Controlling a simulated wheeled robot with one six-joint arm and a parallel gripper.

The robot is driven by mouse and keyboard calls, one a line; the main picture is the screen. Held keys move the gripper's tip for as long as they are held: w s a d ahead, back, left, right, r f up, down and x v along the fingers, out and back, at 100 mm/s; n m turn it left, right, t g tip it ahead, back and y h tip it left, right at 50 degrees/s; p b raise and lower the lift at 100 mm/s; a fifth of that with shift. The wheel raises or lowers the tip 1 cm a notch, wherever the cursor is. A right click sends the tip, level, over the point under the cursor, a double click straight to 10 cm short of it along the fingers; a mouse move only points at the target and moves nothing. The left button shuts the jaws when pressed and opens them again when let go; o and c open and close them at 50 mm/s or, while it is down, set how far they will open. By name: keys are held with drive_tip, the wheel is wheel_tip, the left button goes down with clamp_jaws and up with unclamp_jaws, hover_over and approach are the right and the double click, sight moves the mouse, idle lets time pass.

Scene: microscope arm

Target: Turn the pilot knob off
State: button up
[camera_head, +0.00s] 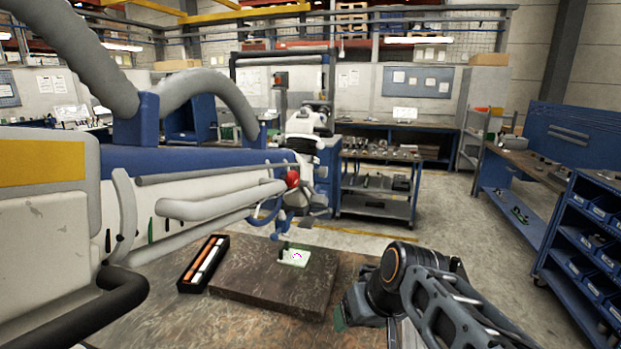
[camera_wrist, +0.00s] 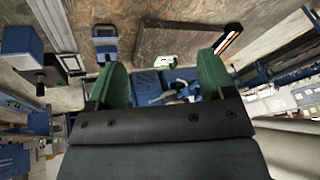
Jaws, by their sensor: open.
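No part in view is marked as the pilot knob, so I cannot tell which one it is. A red round knob (camera_head: 292,179) sits at the end of the white and blue microscope arm (camera_head: 200,160) in the head view. In the wrist view a blue box with a dark round part (camera_wrist: 40,78) stands at the upper left; its setting cannot be read. My gripper (camera_head: 340,316) is low at the table's right side, right of the stone slab. Its green fingers (camera_wrist: 164,78) are apart with nothing between them in the wrist view.
A dark stone slab (camera_head: 275,295) lies on the table with a small whitish-green piece (camera_head: 294,257) on it. A black tray (camera_head: 203,262) with orange and white sticks lies at its left. The big microscope arm overhangs the left side. Floor is open beyond, at the right.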

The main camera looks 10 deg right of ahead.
drive_tip(key=w+a+r+n+y+b, duration=0.1)
drive_tip(key=w+r+n+y, duration=0.2)
drive_tip(key=w, duration=0.4)
drive_tip(key=w+a+r+y, duration=0.1)
drive_tip(key=w+r+y, duration=0.2)
drive_tip(key=w+r, duration=0.3)
drive_tip(key=n+t+y+b, duration=0.2)
drive_tip(key=n+t+y, duration=0.1)
drive_tip(key=n+y, duration=0.45)
approach(297, 179)
drive_tip(key=p+x, duration=0.4)
drive_tip(key=x, duration=0.4)
drive_tip(key=shift+w+a+r+p, duration=0.1)
drive_tip(key=shift+w+r+p, duration=0.05)
drive_tip(key=shift+p, duration=0.25)
drive_tip(key=shift+p+x, duration=0.3)
drive_tip(key=shift+x, duration=0.75)
drive_tip(key=shift+c, duration=0.4)
drive_tip(key=c, duration=0.8)
drive_tip(key=shift+c, duration=0.2)
